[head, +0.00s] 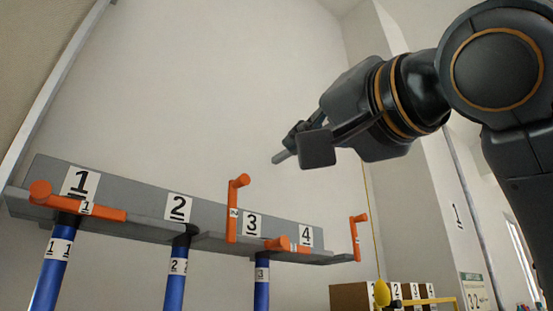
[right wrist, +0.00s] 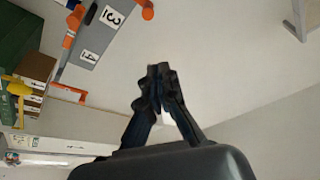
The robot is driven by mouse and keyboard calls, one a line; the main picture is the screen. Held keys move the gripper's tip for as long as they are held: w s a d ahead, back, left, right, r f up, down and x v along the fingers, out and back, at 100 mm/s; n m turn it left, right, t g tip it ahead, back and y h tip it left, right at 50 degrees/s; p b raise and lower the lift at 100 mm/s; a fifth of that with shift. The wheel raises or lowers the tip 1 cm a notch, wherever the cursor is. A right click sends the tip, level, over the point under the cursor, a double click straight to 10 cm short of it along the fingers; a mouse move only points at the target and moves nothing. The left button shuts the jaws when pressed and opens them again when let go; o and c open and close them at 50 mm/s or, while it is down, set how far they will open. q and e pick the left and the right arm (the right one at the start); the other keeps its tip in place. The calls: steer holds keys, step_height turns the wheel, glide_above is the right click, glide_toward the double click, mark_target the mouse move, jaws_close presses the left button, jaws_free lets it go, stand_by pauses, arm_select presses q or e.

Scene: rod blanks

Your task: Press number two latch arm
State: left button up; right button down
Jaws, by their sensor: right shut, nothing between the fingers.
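The number two latch arm (head: 232,212) is an orange bar with a small 2 label. It stands upright in the head view, between plates 2 and 3 of the grey rack (head: 140,222). The number 1 latch arm (head: 108,213) lies flat across the rack. A blue rod marked 2 (head: 174,285) hangs below plate 2. My right gripper (head: 281,157) is shut and empty, above and to the right of the upright arm, apart from it. Its closed fingertips also show in the right wrist view (right wrist: 158,76). My left gripper is out of view.
Another orange latch arm (head: 284,245) lies flat near plates 3 and 4, and one more (head: 356,238) stands upright at the rack's right end. Blue rods 1 (head: 50,275) and 3 (head: 262,288) hang below. Brown boxes (head: 350,297) stand lower right. Air above the rack is clear.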

steer(key=r+p+x, duration=0.1)
steer(key=p+x, duration=0.4)
steer(key=x, duration=0.4)
steer(key=f, duration=0.1)
steer(key=a+f, duration=0.1)
steer(key=s+f+p, duration=0.1)
steer(key=f, duration=0.1)
steer(key=shift+a+f, duration=0.1)
steer(key=shift+a, duration=0.25)
steer(key=shift+w, duration=0.15)
steer(key=shift+a, duration=0.1)
